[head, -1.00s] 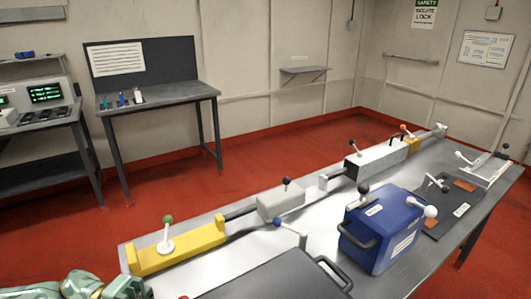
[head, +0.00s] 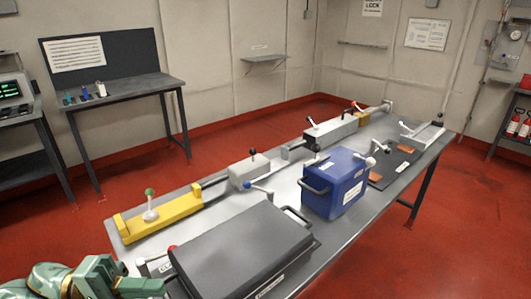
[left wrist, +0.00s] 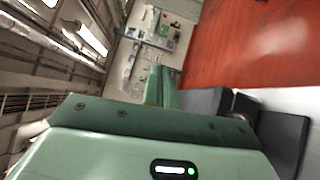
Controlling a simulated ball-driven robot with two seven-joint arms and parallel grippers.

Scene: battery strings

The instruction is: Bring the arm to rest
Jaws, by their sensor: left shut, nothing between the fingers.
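My green left gripper (head: 150,287) is at the lower left of the head view, beside the near left end of the bench. In the left wrist view its fingers (left wrist: 163,88) are together with nothing between them. My right gripper is in neither view.
The steel bench (head: 335,232) carries a yellow block with a green-knobbed lever (head: 160,217), a grey lever block (head: 249,172), a blue box (head: 335,185) and a dark mat (head: 396,165). A side table (head: 130,97) stands behind. Red floor between is clear.

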